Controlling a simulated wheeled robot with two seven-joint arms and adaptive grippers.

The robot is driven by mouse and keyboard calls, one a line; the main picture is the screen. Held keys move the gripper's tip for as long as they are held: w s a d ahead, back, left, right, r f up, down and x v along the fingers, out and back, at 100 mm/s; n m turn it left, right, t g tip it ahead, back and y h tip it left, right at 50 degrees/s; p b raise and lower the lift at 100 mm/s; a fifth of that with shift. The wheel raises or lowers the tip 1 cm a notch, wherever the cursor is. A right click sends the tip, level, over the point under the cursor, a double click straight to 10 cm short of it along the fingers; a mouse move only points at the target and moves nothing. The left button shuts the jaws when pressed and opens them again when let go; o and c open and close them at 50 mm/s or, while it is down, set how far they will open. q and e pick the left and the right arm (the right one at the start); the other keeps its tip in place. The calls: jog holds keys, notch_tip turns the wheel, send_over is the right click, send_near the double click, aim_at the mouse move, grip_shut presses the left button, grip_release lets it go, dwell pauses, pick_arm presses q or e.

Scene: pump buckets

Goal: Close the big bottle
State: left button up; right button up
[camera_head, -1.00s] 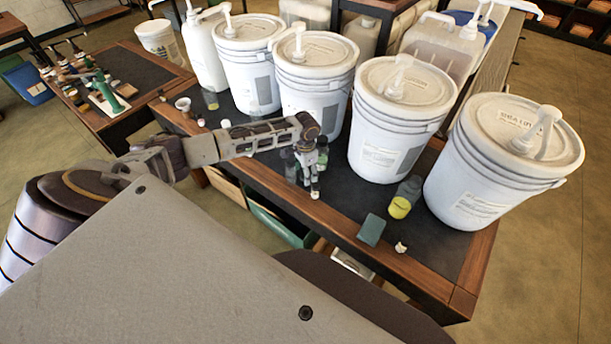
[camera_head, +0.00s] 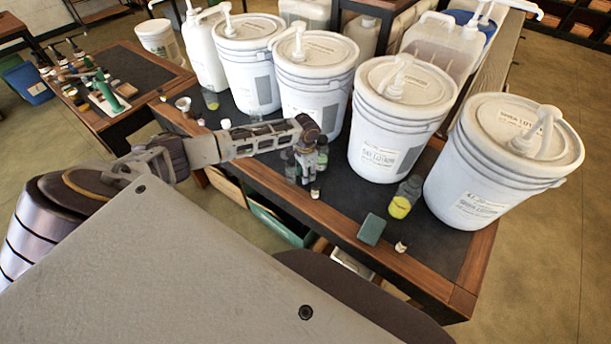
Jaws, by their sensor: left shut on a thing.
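My left gripper (camera_head: 308,172) reaches over the front table from the left, pointing down. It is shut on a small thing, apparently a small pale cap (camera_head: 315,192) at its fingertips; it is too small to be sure. A small bottle with a green band (camera_head: 322,153) stands just behind the fingers. A clear bottle (camera_head: 291,167) is partly hidden to their left. A bottle with yellow liquid (camera_head: 401,206) stands further right, and a small white cap (camera_head: 400,247) lies near the front edge. I cannot tell which is the big bottle. My right gripper is not in view.
Several white pump buckets (camera_head: 390,130) line the back of the table (camera_head: 330,212). A green block (camera_head: 371,229) lies near the front edge. A small yellowish bottle (camera_head: 210,98) and a white funnel-like piece (camera_head: 183,104) stand at the left. Dark tabletop is clear before the gripper.

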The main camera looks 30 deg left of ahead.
pick_arm(q)
jog(key=shift+r, duration=0.1)
notch_tip(320, 180, up, 18)
jog(key=shift+f, duration=0.1)
jog(key=shift+c, duration=0.2)
dwell(0.7)
dwell(0.5)
